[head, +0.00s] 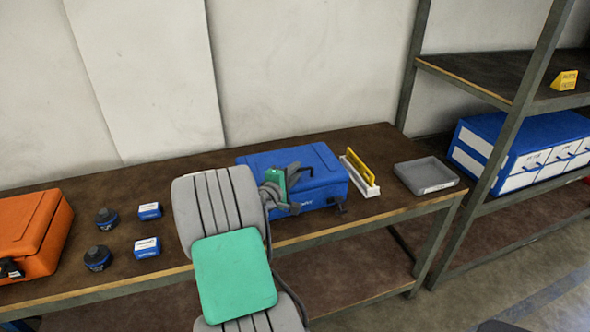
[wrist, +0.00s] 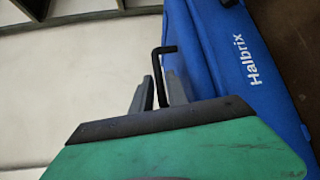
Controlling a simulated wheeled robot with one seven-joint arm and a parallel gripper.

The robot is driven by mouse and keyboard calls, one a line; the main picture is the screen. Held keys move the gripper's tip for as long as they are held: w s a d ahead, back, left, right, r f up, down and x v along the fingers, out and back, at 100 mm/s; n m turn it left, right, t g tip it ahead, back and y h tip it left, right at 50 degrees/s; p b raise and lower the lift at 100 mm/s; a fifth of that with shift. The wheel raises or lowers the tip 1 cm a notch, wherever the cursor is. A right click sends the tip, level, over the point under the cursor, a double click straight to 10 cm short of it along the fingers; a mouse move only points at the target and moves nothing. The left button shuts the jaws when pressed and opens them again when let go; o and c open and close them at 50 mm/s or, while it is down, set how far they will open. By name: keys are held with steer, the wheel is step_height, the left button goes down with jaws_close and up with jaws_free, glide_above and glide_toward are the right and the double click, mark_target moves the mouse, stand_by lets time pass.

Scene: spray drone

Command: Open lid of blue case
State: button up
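The blue case (head: 325,165) stands on the brown workbench with its lid down. Its front face, lettered "Halbrix", shows on the right of the wrist view (wrist: 235,75). A black latch (head: 340,207) shows at its front right. In the wrist view, a thin black bent bar (wrist: 160,70) stands between the fingers (wrist: 160,85). My arm hides the case's left front.
On the bench, a yellow and white holder (head: 361,175) and a grey tray (head: 426,175) stand right of the case. Left are an orange case (head: 35,230), dark round containers (head: 98,257) and small blue boxes (head: 147,247). A shelf rack (head: 500,130) stands at right, a wall behind.

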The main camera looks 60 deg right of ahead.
steer(key=shift+d, duration=0.5)
jaws_close()
stand_by(1.1)
